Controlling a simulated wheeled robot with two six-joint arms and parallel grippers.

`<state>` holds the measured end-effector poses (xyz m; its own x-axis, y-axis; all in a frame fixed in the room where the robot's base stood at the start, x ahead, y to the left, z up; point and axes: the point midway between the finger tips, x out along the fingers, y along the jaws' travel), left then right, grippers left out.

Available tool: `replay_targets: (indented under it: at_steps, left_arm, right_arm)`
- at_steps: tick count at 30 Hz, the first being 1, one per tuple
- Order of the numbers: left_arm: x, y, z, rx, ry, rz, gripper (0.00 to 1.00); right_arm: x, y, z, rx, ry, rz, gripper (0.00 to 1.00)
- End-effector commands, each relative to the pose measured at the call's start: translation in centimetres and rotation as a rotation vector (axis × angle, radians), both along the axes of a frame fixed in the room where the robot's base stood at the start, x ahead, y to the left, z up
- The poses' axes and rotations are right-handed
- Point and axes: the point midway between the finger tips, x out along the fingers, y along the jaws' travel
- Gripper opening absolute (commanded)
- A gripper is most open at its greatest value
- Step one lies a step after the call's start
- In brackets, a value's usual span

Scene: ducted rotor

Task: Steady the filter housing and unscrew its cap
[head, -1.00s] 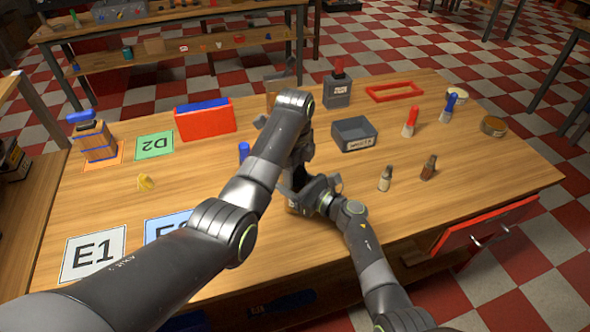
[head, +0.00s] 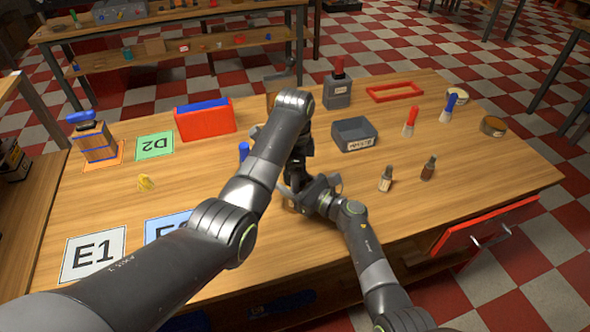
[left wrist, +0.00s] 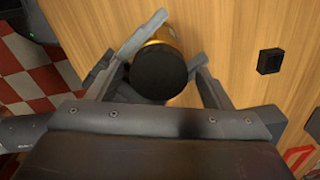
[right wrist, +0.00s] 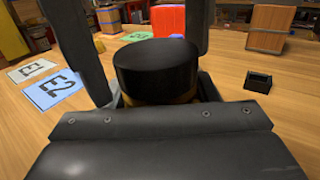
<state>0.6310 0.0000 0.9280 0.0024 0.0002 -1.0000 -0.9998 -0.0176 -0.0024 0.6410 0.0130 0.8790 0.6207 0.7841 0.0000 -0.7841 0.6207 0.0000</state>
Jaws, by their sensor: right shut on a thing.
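The filter housing shows as an amber-brown body (left wrist: 168,33) under a round black cap (left wrist: 160,72) in the left wrist view. The cap (right wrist: 156,68) also fills the middle of the right wrist view, with a little amber (right wrist: 186,98) below it. In the head view my left arm and the grippers hide the housing.
A grey tray (head: 353,147), two small bottles (head: 386,179) (head: 428,169) and brushes (head: 410,121) stand to the right. A red bin (head: 206,125) stands behind left. The table's front right (head: 480,190) is clear.

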Motion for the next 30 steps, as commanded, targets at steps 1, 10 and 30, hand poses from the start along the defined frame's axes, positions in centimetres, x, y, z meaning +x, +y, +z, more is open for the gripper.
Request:
replay_targets:
  at_steps: [1,10,30]
  left_arm:
    - [-0.1,-0.1,0.0,-0.001,0.004,-0.002,0.76]
    - [-0.1,-0.2,2.4,-0.003,0.001,-0.003,0.76]
    - [0.0,-0.1,6.1,0.0,0.001,-0.396,0.72]
  right_arm:
    - [0.0,0.0,0.0,0.0,0.0,-0.002,0.0]
    - [0.0,0.0,0.0,0.0,0.0,-0.001,0.0]
    - [0.0,0.0,0.0,0.001,0.001,0.0,0.0]
